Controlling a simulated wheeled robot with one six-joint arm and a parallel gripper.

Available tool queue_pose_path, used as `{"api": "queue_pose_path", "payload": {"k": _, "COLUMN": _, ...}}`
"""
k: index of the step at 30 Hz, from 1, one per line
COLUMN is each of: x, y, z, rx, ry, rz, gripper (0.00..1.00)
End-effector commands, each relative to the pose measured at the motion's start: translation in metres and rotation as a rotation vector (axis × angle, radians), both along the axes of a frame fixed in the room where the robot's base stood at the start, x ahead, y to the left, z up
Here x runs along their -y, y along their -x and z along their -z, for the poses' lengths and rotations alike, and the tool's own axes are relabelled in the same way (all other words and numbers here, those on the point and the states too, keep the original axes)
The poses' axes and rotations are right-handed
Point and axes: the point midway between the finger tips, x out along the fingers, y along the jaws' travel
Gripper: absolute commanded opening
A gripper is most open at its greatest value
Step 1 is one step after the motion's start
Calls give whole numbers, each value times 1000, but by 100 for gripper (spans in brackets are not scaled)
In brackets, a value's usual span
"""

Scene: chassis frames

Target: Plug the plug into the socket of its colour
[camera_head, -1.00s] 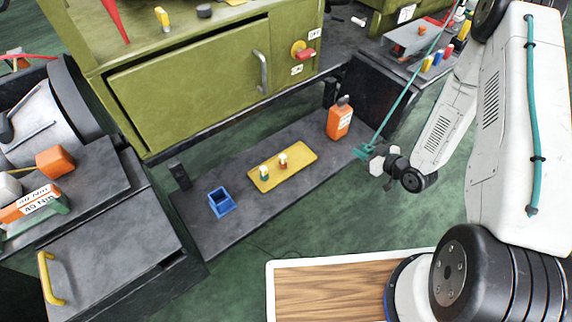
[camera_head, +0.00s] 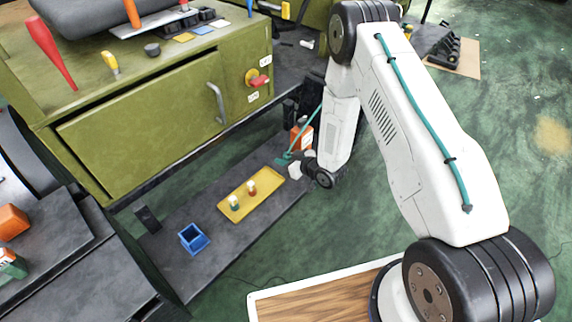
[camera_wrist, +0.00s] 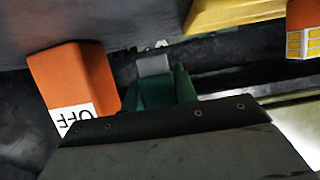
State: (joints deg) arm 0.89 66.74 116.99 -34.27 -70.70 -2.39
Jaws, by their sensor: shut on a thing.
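My gripper (camera_head: 284,160) hangs low at the right end of the dark low bench, small in the head view. In the wrist view a dark green piece with a grey tip, seemingly the plug (camera_wrist: 162,88), stands just beyond the dark edge at the bottom. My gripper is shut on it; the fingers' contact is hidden. On the yellow plate (camera_head: 233,208) stand two small pieces with pale tops, one green (camera_head: 235,204) and one orange-red (camera_head: 251,189). My gripper is to their right, apart from them. I cannot tell whether these are the sockets.
A blue open box (camera_head: 194,239) stands on the bench (camera_head: 185,270), left of the plate. An orange bottle (camera_head: 301,137) stands behind my gripper. The olive cabinet (camera_head: 150,140) rises behind. In the wrist view an orange block marked OFF (camera_wrist: 72,78) is close on the left.

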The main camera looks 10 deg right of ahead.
Motion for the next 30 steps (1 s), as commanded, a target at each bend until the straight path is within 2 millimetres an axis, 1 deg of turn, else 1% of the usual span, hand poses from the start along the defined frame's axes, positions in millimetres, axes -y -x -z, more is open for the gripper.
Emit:
{"api": "queue_pose_path", "payload": {"k": 1, "x": 2, "y": 2, "z": 12, "rx": -7, "ry": 0, "rz": 3, "gripper": 6}}
{"api": "queue_pose_path", "payload": {"k": 3, "x": 2, "y": 2, "z": 23, "rx": -6, "ry": 0, "rz": 3, "gripper": 6}}
{"api": "queue_pose_path", "payload": {"k": 5, "x": 2, "y": 2, "z": 29, "rx": -6, "ry": 0, "rz": 4, "gripper": 6}}
{"api": "queue_pose_path", "payload": {"k": 16, "x": 3, "y": 1, "z": 33, "rx": -4, "ry": 0, "rz": 3, "gripper": 6}}
{"api": "queue_pose_path", "payload": {"k": 17, "x": 3, "y": 1, "z": 32, "rx": -4, "ry": 0, "rz": 3, "gripper": 37}}
{"api": "queue_pose_path", "payload": {"k": 18, "x": 3, "y": 1, "z": 32, "rx": -4, "ry": 0, "rz": 3, "gripper": 48}}
{"api": "queue_pose_path", "payload": {"k": 19, "x": 3, "y": 1, "z": 32, "rx": -4, "ry": 0, "rz": 3, "gripper": 50}}
{"api": "queue_pose_path", "payload": {"k": 26, "x": 3, "y": 1, "z": 32, "rx": -4, "ry": 0, "rz": 3, "gripper": 50}}
{"api": "queue_pose_path", "payload": {"k": 29, "x": 2, "y": 1, "z": 28, "rx": -4, "ry": 0, "rz": 3, "gripper": 50}}
{"api": "queue_pose_path", "payload": {"k": 30, "x": 5, "y": 5, "z": 28, "rx": -5, "ry": 0, "rz": 4, "gripper": 50}}
